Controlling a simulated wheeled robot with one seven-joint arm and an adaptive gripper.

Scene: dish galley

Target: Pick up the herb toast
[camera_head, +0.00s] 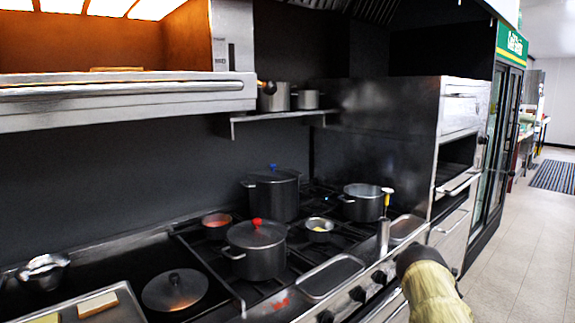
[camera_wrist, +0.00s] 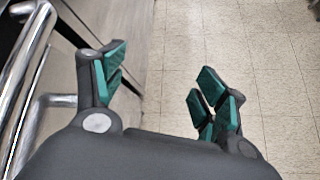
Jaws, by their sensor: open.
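In the head view, a pale slice of bread with a brown edge (camera_head: 97,304) lies on a metal tray (camera_head: 128,300) at the bottom left. A second piece (camera_head: 45,319) is beside it, cut off by the frame edge. A flat tan piece (camera_head: 115,69) rests high up in the warm-lit unit. I cannot tell which of these is the herb toast. My gripper (camera_wrist: 160,88) is open and empty in the wrist view, its green pads apart over the tiled floor. No toast shows in that view.
The stove (camera_head: 300,255) carries several pots, including a red-knobbed one (camera_head: 257,250). A lidded round pan (camera_head: 175,290) sits right of the tray. A metal rail (camera_wrist: 25,75) stands left of my gripper. The tiled floor (camera_head: 525,240) at right is clear.

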